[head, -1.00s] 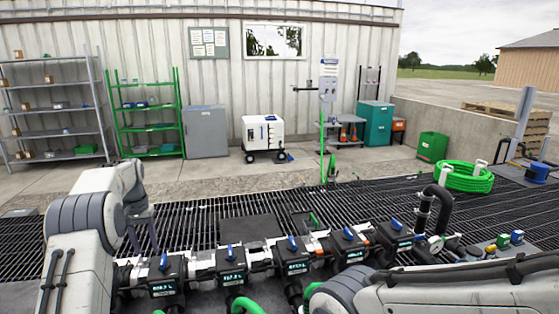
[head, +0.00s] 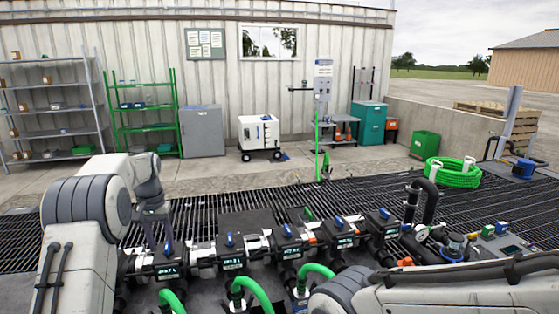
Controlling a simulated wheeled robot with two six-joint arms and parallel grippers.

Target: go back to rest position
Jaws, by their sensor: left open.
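My left gripper (head: 161,236) points down at the left end of the manifold, its two dark fingers apart. It looks empty; whether it touches the valve block behind it I cannot tell. The manifold is a row of dark valve blocks with small displays and blue handles, such as the middle block (head: 287,242). Green hoses (head: 252,290) curve from its front. My right arm crosses the lower right corner, and its gripper is out of view.
Dark floor grating (head: 330,200) surrounds the manifold. A coiled green hose (head: 453,172) lies at the right. A black pipe (head: 428,200) rises at the manifold's right end. A white wheeled unit (head: 260,135), grey cabinet (head: 202,131) and green shelf (head: 145,118) stand along the wall.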

